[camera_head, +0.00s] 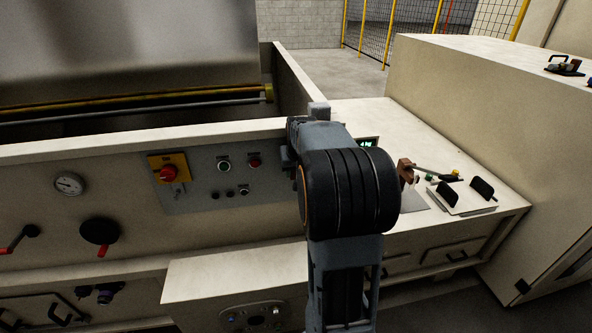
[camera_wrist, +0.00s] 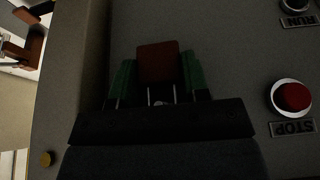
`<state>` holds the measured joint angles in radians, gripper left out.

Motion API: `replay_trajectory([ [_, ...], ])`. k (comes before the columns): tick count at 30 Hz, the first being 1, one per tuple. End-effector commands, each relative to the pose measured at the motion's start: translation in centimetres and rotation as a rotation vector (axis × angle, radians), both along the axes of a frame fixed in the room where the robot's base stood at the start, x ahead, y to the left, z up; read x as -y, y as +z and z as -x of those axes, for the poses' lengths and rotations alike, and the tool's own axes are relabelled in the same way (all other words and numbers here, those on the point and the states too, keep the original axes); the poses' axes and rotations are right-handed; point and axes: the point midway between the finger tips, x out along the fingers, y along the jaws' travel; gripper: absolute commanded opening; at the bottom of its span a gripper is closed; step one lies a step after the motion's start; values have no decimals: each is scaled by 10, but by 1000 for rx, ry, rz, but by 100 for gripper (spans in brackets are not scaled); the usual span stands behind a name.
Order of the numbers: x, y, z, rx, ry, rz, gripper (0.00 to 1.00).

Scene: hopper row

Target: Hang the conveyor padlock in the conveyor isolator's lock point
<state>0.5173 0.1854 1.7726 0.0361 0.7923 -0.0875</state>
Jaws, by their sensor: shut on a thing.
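My gripper (camera_wrist: 156,82) has two green fingers shut on a dark red block-like body, the padlock (camera_wrist: 157,62). Thin pale metal lines show between the fingers below the padlock body; I cannot tell whether they are its shackle. The padlock is in front of the grey control panel (camera_wrist: 225,60); contact with it cannot be told. In the head view my arm hides the padlock and most of the gripper. A red rotary switch on a yellow plate, apparently the isolator (camera_head: 168,168), is on the panel left of my arm. Its lock point is too small to make out.
Green and red push buttons (camera_head: 239,164) are between the isolator and my arm. A red STOP button (camera_wrist: 292,97) is right of my gripper in the wrist view. A brown block (camera_head: 405,170) and a black-handled tray (camera_head: 462,200) are on the right-hand counter (camera_head: 365,112).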

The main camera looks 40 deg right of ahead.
Motion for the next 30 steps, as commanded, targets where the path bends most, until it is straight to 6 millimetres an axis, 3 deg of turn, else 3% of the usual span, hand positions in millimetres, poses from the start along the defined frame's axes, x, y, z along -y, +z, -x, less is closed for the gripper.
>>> replay_trajectory([
  [3,0,0,0,0,0,0,18],
  [4,0,0,0,0,0,0,39],
  [12,0,0,0,0,0,0,14],
  [13,0,0,0,1,0,0,45],
  [15,0,0,0,1,0,0,52],
  [21,0,0,0,1,0,0,71],
  [30,0,2,1,1,0,0,72],
])
